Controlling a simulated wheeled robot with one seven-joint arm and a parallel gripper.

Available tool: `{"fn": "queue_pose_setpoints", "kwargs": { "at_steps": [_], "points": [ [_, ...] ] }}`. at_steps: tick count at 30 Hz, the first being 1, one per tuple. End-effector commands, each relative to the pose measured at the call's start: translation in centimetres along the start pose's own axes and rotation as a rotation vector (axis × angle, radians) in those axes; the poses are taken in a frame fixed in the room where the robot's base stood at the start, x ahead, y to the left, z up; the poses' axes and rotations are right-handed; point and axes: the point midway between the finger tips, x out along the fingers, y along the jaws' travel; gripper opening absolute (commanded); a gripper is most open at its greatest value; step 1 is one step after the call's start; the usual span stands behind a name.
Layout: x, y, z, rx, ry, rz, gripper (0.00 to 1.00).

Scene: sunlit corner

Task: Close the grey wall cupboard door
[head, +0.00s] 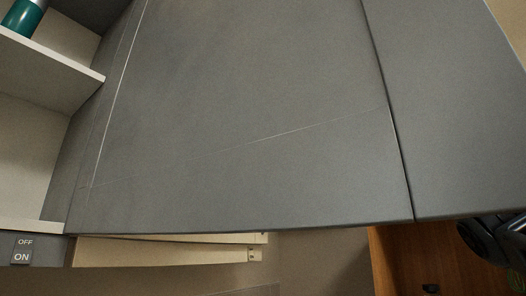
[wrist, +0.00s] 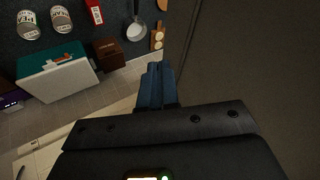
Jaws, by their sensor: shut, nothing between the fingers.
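The grey wall cupboard door (head: 240,110) fills most of the head view, very close to the camera. It stands open, with pale cupboard shelves (head: 45,60) showing to its left. A seam on its right divides it from another grey panel (head: 450,100); I cannot tell whether that is part of the same door. In the wrist view my gripper (wrist: 155,72) has its blue fingers together and empty. A dark, plain surface (wrist: 250,60) lies to the right of the fingers, probably the door. I cannot tell whether they touch. The fingertips are not visible in the head view.
A teal container (head: 18,20) stands on the upper shelf. An OFF/ON switch plate (head: 24,250) is at lower left. A wooden surface (head: 410,260) shows at lower right. The wrist view shows cans (wrist: 61,18), a teal-and-white box (wrist: 58,75), a brown box (wrist: 108,54) and a pan (wrist: 136,31).

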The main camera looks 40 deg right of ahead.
Motion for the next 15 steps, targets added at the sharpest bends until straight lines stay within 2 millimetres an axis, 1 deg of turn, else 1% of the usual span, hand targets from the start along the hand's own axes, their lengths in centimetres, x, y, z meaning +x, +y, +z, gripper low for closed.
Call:
{"fn": "queue_pose_setpoints", "kwargs": {
  "at_steps": [2,5,8,15],
  "points": [
    [-0.1,-0.1,0.0,-0.007,-0.003,0.018,0.0],
    [0.6,-0.1,0.1,-0.011,-0.005,0.019,0.0],
    [1.9,-0.1,0.1,-0.013,-0.005,0.017,0.0],
    [6.5,0.0,0.1,-0.013,-0.006,0.015,0.0]
  ]
}}
